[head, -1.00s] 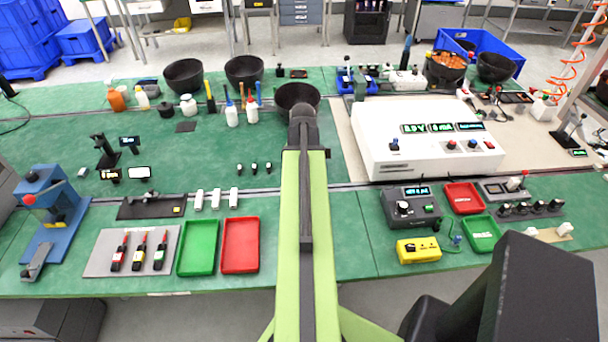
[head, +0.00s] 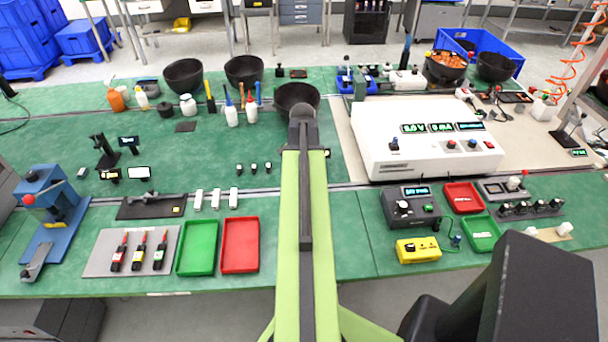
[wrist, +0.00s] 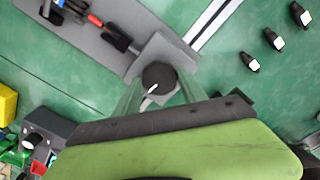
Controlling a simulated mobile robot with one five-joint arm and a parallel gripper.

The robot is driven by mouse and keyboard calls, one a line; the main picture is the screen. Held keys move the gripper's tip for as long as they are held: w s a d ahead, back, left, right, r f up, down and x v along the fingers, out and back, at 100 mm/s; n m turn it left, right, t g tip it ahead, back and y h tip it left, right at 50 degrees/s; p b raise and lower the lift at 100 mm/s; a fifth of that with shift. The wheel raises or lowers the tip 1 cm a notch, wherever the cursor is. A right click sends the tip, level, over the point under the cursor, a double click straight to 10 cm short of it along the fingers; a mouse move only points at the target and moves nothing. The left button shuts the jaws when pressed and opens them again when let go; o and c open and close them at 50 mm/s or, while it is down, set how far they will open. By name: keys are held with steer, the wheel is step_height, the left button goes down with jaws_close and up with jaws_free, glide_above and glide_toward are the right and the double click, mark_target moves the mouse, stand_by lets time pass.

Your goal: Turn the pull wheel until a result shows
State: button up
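The pull wheel (wrist: 158,78) is a round black knob with a white mark, at the end of a grey base plate (wrist: 88,48) in the wrist view. A red and black part lies along that plate. My gripper (wrist: 160,88) has its two greenish fingers on either side of the wheel, close to its rim. I cannot tell whether they press on it. In the head view my own arm hides the wheel and the gripper's fingertips. I see no readout belonging to the wheel's device.
Several small black parts (wrist: 273,39) stand on the green mat to the right in the wrist view. A grey device with a knob (head: 410,207) and a yellow box (head: 418,250) stand right of my arm. Red (head: 240,246) and green (head: 197,248) trays lie to its left.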

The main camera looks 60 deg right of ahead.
steer(key=o, duration=0.4)
steer(key=shift+w+a, duration=0.1)
steer(key=shift+r, duration=0.1)
step_height(320, 180, up, 17)
steer(key=p, duration=1.7)
steer(key=shift+r, duration=0.1)
